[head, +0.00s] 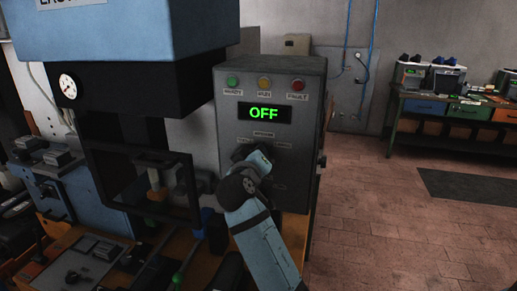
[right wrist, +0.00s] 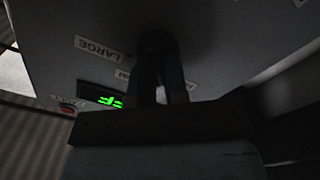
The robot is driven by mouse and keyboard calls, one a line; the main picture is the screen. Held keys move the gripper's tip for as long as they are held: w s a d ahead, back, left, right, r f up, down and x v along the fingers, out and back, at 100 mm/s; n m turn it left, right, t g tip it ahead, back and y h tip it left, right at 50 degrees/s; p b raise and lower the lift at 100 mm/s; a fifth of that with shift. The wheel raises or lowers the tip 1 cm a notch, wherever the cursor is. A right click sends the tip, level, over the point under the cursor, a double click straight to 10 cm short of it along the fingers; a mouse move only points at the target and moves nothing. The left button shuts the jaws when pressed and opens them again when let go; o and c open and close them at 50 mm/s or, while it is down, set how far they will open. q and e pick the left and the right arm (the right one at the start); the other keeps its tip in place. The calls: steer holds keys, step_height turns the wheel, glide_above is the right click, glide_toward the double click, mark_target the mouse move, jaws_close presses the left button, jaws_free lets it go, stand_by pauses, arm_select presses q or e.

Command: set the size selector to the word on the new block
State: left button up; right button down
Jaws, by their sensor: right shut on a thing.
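The grey control box (head: 265,75) stands beside the press. Its display (head: 264,113) reads OFF in green. My right arm reaches up to the box face, and my right gripper (head: 250,155) covers the size selector there. In the right wrist view, my right gripper (right wrist: 165,80) is shut on the dark selector knob (right wrist: 158,44). A LARGE label (right wrist: 101,48) lies to the left of the knob; another label below it is partly covered. Where the knob points cannot be made out. I cannot read a word on any block. My left gripper is not in view.
The blue and black press (head: 120,35) stands left of the box, with a dark framed guard (head: 142,209) in front of its opening. Dark parts lie on the bench at the lower left.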

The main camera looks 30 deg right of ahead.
steer(key=shift+n, duration=0.4)
steer(key=c, duration=1.1)
jaws_free()
steer(key=shift+c, duration=0.2)
steer(key=shift+w, duration=0.1)
